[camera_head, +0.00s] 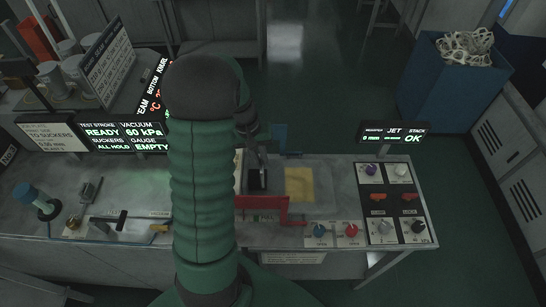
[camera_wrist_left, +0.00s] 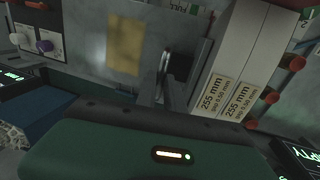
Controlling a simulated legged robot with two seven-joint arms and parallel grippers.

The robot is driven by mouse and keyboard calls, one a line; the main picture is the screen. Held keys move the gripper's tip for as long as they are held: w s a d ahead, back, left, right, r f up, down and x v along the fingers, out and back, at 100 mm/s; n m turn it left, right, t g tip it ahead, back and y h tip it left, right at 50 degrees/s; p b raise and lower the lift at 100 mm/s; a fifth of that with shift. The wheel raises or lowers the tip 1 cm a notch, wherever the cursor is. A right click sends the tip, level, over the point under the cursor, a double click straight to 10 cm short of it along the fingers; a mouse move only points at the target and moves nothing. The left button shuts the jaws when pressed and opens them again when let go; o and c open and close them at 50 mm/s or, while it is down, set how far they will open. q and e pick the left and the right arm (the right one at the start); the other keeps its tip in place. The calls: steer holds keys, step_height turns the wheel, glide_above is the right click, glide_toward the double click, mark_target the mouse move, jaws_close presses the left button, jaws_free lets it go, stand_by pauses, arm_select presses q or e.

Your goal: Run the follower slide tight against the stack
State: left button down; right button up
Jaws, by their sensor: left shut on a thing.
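My left arm reaches across the middle of the head view, and its gripper (camera_head: 260,155) points down at a small dark block (camera_head: 257,180) on the grey bench. In the left wrist view the gripper's narrow fingers (camera_wrist_left: 167,82) are shut at the dark block (camera_wrist_left: 180,66), which I take to be the follower slide's grip; the exact contact is too dark to see. White stacked blocks (camera_wrist_left: 250,50) with "255 mm" labels stand just right of the fingers there, apparently the stack. My arm mostly hides it in the head view. The slide-to-stack gap is unclear. My right gripper is not in view.
A red bracket (camera_head: 262,209) stands in front of the dark block. A tan patch (camera_head: 299,184) lies to its right. Knobs (camera_head: 351,230) line the right bench end, under a display (camera_head: 394,134) reading "0 mm" and "OK". A blue bin (camera_head: 450,85) stands behind.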

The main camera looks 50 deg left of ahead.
arm_select(q)
steer(key=shift+a+r, duration=0.15)
steer(key=shift+a, duration=0.05)
steer(key=c, duration=1.5)
jaws_free()
steer(key=shift+c, duration=0.2)
steer(key=shift+o, duration=0.4)
steer(key=shift+s, duration=0.15)
steer(key=shift+r, duration=0.15)
step_height(320, 180, up, 16)
steer(key=s+a+b, duration=0.2)
steer(key=shift+s, duration=0.15)
steer(key=shift+a, duration=0.1)
